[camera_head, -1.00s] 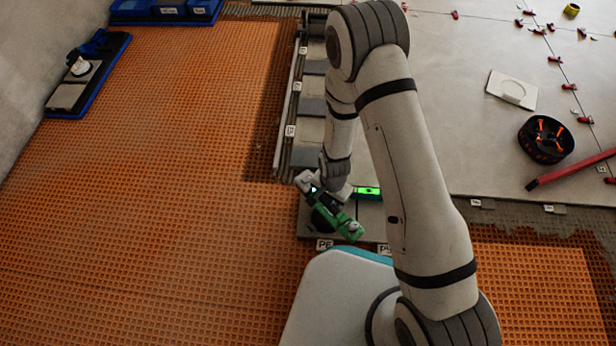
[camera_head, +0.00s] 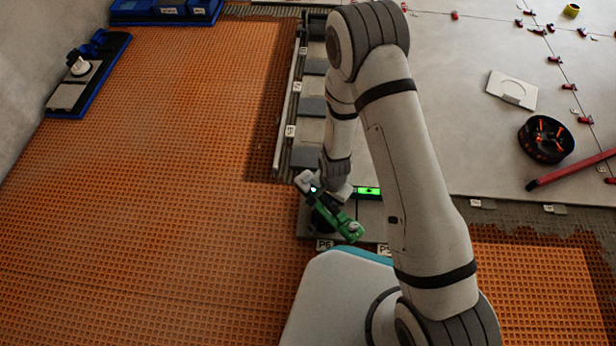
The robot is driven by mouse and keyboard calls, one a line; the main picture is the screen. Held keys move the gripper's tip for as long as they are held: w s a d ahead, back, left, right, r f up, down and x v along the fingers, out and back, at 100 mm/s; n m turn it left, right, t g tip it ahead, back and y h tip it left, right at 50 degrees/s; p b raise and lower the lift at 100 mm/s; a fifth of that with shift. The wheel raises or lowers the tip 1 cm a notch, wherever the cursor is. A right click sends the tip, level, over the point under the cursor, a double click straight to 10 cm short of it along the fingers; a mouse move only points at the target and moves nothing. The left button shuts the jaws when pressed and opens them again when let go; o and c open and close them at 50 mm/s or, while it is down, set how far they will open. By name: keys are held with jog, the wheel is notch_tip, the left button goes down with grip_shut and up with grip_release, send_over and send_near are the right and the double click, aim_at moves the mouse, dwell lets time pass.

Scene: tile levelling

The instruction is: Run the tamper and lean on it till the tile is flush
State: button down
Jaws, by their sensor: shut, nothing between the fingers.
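The green and black tamper (camera_head: 345,225) lies slantwise over the grey tile (camera_head: 305,222) by the label P6, with a dark round part under it. My gripper (camera_head: 337,192) is shut at the end of the arm, right at the tamper's upper side. Its fingertips are too small and overlapped to make out, and I see nothing held between them. A level with a bright green lit face (camera_head: 368,192) lies just right of the tamper. Whether the tile is flush cannot be told from here.
Orange matting (camera_head: 150,170) covers the left floor. A blue-edged tray (camera_head: 65,104) stands by the wall. Laid pale tiles (camera_head: 450,120) at right carry a black reel (camera_head: 546,139), a red bar (camera_head: 575,169), a white plate (camera_head: 511,89) and several red clips. My arm hides part of the middle.

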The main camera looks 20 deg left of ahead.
notch_tip(320, 180, up, 7)
jog(key=p, duration=0.7)
dwell(0.3)
